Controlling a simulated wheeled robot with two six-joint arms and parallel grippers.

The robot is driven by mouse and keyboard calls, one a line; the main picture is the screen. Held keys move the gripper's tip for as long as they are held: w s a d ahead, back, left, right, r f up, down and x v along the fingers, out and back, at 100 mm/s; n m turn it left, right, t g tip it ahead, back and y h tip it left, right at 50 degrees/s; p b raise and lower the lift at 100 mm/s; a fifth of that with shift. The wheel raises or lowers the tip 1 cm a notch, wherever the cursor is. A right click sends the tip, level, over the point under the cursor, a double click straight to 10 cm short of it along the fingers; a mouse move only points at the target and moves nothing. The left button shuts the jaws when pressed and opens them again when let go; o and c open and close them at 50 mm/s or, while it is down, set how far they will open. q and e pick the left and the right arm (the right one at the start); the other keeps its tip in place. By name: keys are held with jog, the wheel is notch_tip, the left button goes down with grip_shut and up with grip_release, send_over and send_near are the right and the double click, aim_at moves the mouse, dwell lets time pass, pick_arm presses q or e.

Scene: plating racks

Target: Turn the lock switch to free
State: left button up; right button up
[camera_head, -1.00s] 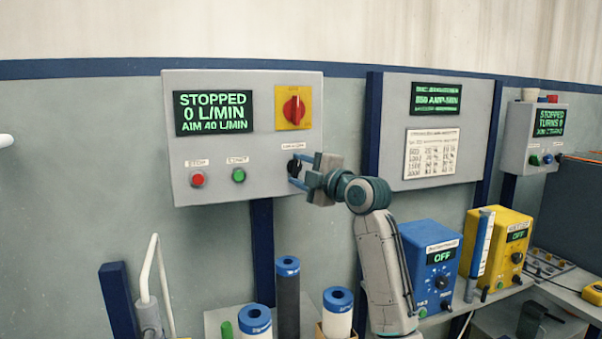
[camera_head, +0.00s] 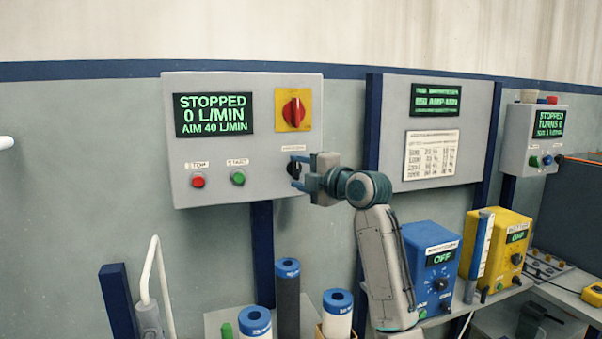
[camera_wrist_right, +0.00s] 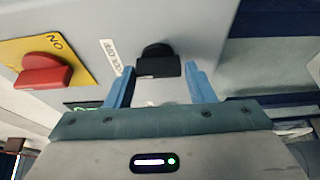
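The lock switch is a small black knob (camera_head: 293,171) under a white label, low on the right of the grey control box (camera_head: 265,190). It also shows in the right wrist view (camera_wrist_right: 158,63), beside its label. My right gripper (camera_head: 296,173) is open at the knob. In the right wrist view its two blue fingers (camera_wrist_right: 158,80) stand on either side of the knob, with gaps between. The knob's setting cannot be read. My left gripper is not in view.
The box also bears a red rotary switch on a yellow plate (camera_head: 293,110), a red button (camera_head: 198,181), a green button (camera_head: 238,177) and a display reading STOPPED (camera_head: 213,114). Blue-capped cylinders (camera_head: 288,300) stand below. A blue unit (camera_head: 432,265) stands on the right.

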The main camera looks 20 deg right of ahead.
jog(key=shift+o, duration=1.4)
jog(key=shift+s, duration=0.15)
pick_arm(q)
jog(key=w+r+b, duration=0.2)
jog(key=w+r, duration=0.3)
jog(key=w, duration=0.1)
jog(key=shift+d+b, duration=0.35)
pick_arm(e)
jog(key=v, duration=1)
jog(key=shift+s+d, duration=0.15)
jog(key=shift+s, duration=0.1)
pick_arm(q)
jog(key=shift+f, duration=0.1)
pick_arm(e)
jog(key=shift+f, duration=0.15)
